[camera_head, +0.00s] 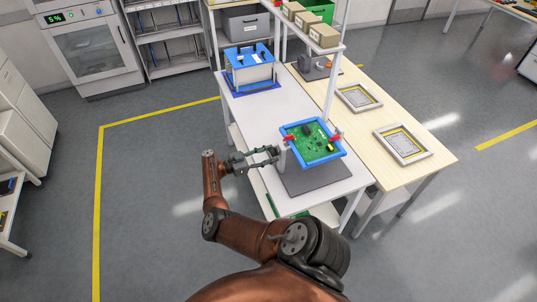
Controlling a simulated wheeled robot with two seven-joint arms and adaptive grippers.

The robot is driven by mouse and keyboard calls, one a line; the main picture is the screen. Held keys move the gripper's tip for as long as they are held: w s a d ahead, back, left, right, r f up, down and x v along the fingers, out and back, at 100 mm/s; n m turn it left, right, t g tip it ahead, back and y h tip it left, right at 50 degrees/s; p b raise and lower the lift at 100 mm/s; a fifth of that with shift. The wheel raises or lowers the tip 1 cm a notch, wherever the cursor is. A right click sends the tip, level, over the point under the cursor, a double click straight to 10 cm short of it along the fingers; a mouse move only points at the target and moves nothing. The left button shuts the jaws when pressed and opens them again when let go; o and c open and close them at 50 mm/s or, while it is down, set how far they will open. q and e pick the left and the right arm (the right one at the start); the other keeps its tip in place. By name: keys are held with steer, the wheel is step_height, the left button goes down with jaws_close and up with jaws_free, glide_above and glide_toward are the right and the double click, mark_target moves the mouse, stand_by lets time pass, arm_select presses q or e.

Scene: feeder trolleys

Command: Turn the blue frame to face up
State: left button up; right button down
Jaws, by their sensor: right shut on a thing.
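The blue frame (313,163) holds a green circuit board (313,146) with dark parts and a yellow part showing on the visible side. The frame is slightly tilted and sits between red side pieces, one at the left (288,139) and one at the right (336,137), above a dark grey base plate (316,181). My right gripper (277,151) is at the left side of the frame's stand. It is shut on a small part there, which its fingers mostly hide. My left gripper is not in view.
A blue and white box-like fixture (249,68) stands at the back of the white table (240,104). A wooden-topped table (382,119) on the right bears two framed panels, one nearer (402,145) and one farther (358,98). A shelf post rises between the tables. Grey floor lies open at the left.

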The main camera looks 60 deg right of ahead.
steer(key=c, duration=1.1)
jaws_free()
steer(key=shift+s, duration=0.1)
steer(key=v, duration=1.2)
